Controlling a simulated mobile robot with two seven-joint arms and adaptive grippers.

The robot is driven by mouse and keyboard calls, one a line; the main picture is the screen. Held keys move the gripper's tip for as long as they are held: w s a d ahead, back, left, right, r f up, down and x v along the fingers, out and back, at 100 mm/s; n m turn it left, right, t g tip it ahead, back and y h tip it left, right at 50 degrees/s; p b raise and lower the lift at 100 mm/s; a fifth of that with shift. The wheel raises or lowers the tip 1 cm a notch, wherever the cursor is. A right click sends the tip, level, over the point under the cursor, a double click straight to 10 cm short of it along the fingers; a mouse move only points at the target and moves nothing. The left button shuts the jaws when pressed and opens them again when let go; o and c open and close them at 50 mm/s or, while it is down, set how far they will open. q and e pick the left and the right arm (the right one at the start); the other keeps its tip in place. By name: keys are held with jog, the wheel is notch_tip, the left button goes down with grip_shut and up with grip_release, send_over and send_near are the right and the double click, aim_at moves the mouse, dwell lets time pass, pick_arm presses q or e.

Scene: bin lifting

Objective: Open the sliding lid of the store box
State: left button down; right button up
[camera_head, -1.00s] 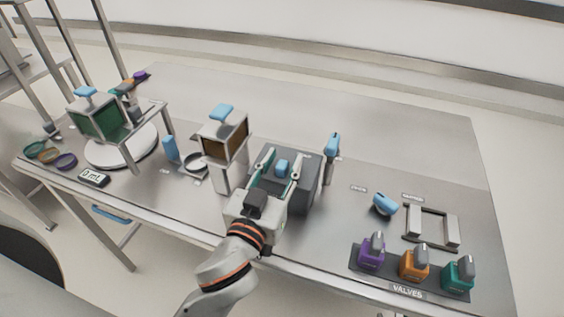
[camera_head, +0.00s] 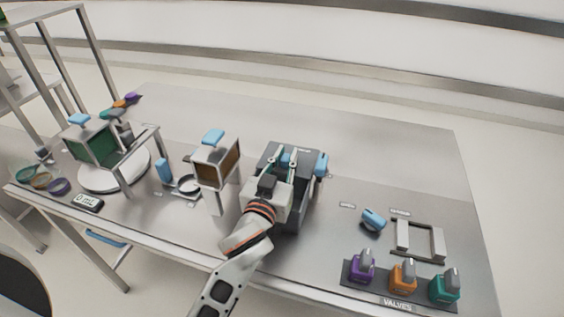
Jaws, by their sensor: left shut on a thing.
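The store box (camera_head: 294,219) is a dark grey box in the middle of the bench. Its grey sliding lid (camera_head: 266,156) carries a small blue handle (camera_head: 285,160). My left gripper (camera_head: 287,154) reaches over the box from the front, and its two fingers are shut on the blue handle. My gripper and wrist cover much of the box's top and front, so I cannot tell how wide the opening is. My right gripper is not in view.
A box on a stand with a blue handle (camera_head: 213,136) is close on the left. A blue-handled part (camera_head: 321,164) stands against the box's right side. Valves (camera_head: 403,276) and a grey frame (camera_head: 420,239) are at the right. The back of the bench is clear.

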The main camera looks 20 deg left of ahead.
aim_at(285, 157)
pick_arm(q)
jog(key=c, duration=1.9)
grip_release()
jog(key=shift+s, duration=0.1)
jog(key=shift+r, duration=0.15)
notch_tip(285, 157, up, 10)
jog(key=shift+f, duration=0.1)
